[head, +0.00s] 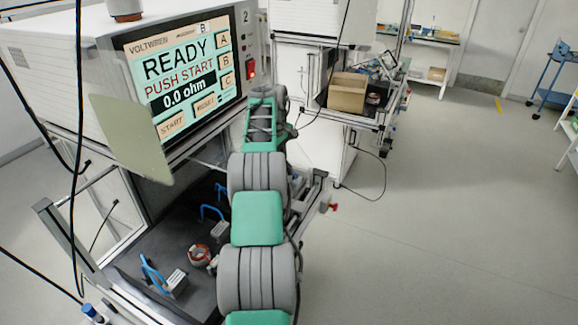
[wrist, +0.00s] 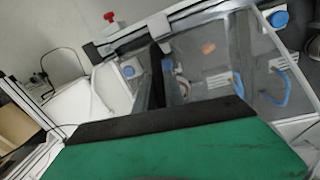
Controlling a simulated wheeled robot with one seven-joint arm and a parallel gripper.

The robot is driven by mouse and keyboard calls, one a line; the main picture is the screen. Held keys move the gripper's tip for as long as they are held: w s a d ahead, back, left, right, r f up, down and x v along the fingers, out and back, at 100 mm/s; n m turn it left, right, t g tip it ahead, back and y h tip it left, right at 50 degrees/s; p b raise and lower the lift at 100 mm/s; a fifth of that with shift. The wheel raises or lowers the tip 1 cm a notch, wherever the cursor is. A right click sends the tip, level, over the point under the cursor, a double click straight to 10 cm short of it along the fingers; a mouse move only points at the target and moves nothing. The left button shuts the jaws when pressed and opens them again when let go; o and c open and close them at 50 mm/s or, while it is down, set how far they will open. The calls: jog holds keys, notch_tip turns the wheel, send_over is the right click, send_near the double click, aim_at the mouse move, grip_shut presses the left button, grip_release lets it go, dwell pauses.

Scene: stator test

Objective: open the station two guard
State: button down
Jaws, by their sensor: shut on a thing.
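Station two has a lit screen (head: 180,75) reading READY, PUSH START and 0.0 ohm, with a "2" beside it. Its guard shows in the wrist view as a clear panel with a pale frame bar (wrist: 205,17). My gripper (wrist: 160,68) is shut, its dark fingers meeting the guard near that bar; the exact grip is hard to see. In the head view my arm hides the gripper and most of the guard. Below the screen, a copper-coloured stator (head: 200,256) sits among blue-handled clamps (head: 152,274) on the dark station floor. Blue clamp handles (wrist: 285,75) also show in the wrist view.
A pale translucent plate (head: 130,140) hangs at the station's left front. A red knob (head: 333,207) stands out at the right front; it also shows in the wrist view (wrist: 110,16). A cardboard box (head: 347,92) lies on the bench behind.

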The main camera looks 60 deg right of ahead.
jog(key=shift+d+r, duration=0.1)
jog(key=shift+d, duration=0.1)
dwell(0.3)
jog(key=c, duration=1.7)
grip_release()
jog(key=shift+d, duration=0.2)
jog(key=shift+w+a, duration=0.1)
